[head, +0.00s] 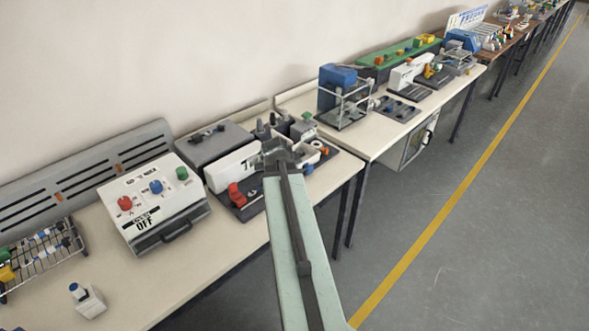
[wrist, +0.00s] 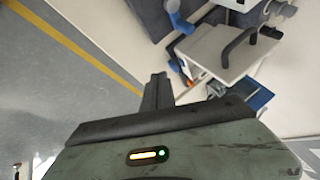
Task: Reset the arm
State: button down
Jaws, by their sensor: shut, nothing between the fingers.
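My arm reaches out from the bottom of the head view, a long pale green link with a dark strip down its middle. My gripper (head: 278,152) is at its far end, in front of the machine on the near bench, and looks small and dark there. I cannot tell from this view whether it touches anything. In the wrist view my gripper (wrist: 158,82) shows as dark fingers close together with nothing held between them.
A control box (head: 155,203) with red, blue and green knobs stands on the near bench (head: 225,257). A wire basket (head: 40,255) is at the left. More benches with machines run to the back. Open grey floor (head: 500,220) with a yellow line (head: 440,218) lies at the right.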

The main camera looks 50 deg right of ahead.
dwell(0.3)
jog(key=w+a+n+t+y, duration=0.1)
jog(key=w+a+n, duration=0.1)
jog(key=w+a, duration=0.45)
jog(key=w+a+f+n+y, duration=0.1)
jog(key=w+a+n, duration=0.15)
jog(key=a, duration=0.75)
jog(key=w+a+n+t+y, duration=0.1)
jog(key=w+a, duration=0.4)
jog(key=a, duration=0.3)
jog(key=s+a+f+n+g+y, duration=0.15)
jog(key=a+n, duration=0.25)
jog(key=a, duration=0.6)
jog(key=s+a+f+n+g+y, duration=0.1)
jog(key=s+a+f+n, duration=0.1)
jog(key=a+n, duration=0.5)
jog(key=s+a+n+g+y, duration=0.1)
jog(key=s+a+n+g, duration=0.1)
jog(key=s+a+n, duration=0.3)
jog(key=shift+a+f+n, duration=0.15)
jog(key=shift+a+n, duration=0.25)
jog(key=shift+n, duration=0.25)
jog(key=shift+s+y, duration=0.1)
jog(key=shift+y, duration=0.15)
